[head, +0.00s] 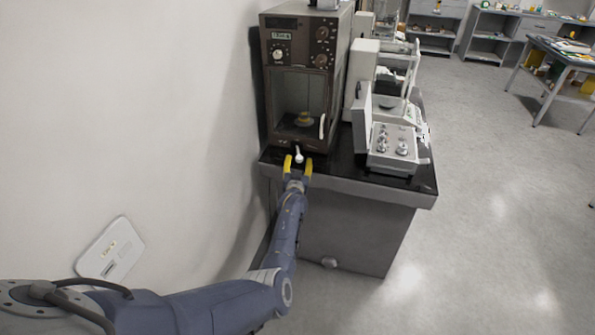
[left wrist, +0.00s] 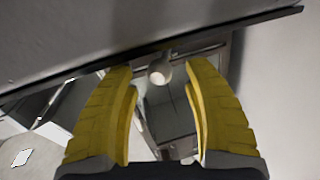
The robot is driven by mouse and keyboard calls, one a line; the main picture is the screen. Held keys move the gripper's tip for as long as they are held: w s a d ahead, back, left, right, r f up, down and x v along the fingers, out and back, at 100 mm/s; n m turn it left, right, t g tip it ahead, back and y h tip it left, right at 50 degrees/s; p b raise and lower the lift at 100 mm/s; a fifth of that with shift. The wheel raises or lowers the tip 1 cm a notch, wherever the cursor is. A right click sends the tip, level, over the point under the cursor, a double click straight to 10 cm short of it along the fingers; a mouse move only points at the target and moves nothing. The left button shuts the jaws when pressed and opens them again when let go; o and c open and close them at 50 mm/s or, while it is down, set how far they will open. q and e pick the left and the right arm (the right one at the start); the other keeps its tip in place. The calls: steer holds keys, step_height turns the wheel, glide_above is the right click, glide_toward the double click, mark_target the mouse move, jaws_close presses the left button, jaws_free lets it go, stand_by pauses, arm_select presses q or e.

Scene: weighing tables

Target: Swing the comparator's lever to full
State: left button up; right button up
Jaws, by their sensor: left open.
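The comparator (head: 275,75) is a tall dark brown cabinet with dials and a glass-fronted chamber, standing at the left end of a black-topped bench. Its lever, with a pale rounded knob (head: 299,157), sticks out low at the front. My left gripper (head: 298,165) has yellow fingers, is open and is right at the knob. In the left wrist view the knob (left wrist: 159,73) shows between the tips of the two yellow fingers (left wrist: 162,85), with a gap visible on each side. My right gripper is in neither view.
An open weight box (head: 392,148) with several metal weights stands on the bench (head: 345,185) to the right, with white balances (head: 398,108) behind it. A wall (head: 130,120) is close on the left. The floor to the right is clear.

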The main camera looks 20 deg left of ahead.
arm_select(q)
steer(key=shift+v, duration=2.6)
steer(key=shift+c, duration=0.2)
